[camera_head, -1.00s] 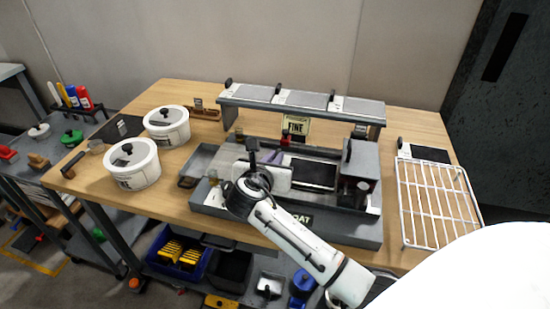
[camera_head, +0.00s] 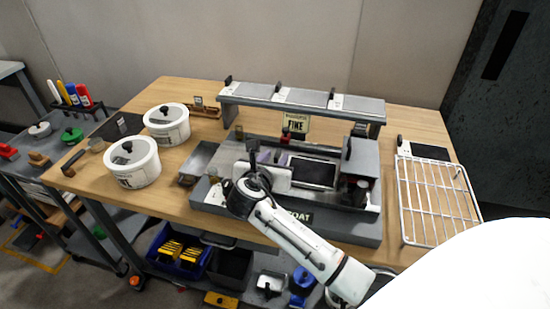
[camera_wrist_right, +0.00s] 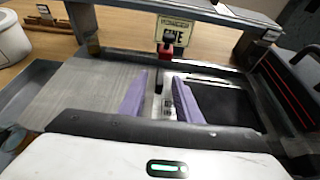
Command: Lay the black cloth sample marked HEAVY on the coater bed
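The grey coater (camera_head: 330,225), with "COAT" on its front, stands mid-table. A black cloth sample (camera_head: 313,172) lies flat on its bed; it also shows in the right wrist view (camera_wrist_right: 222,103), with a white label at its left edge too small to read. Another black sample (camera_head: 115,127) with a white label lies at the table's left, and one (camera_head: 428,152) lies at the back right. I cannot read HEAVY on any. My right gripper (camera_wrist_right: 161,82) is over the bed left of the sample, its purple fingers apart. My left gripper is not in view.
Two white lidded pots (camera_head: 132,164) stand at the left. A grey raised shelf (camera_head: 303,99) spans the back, with a "FINE" card (camera_head: 295,124) below it. A white wire rack (camera_head: 438,200) is at the right. Upright blocks flank the bed's right end.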

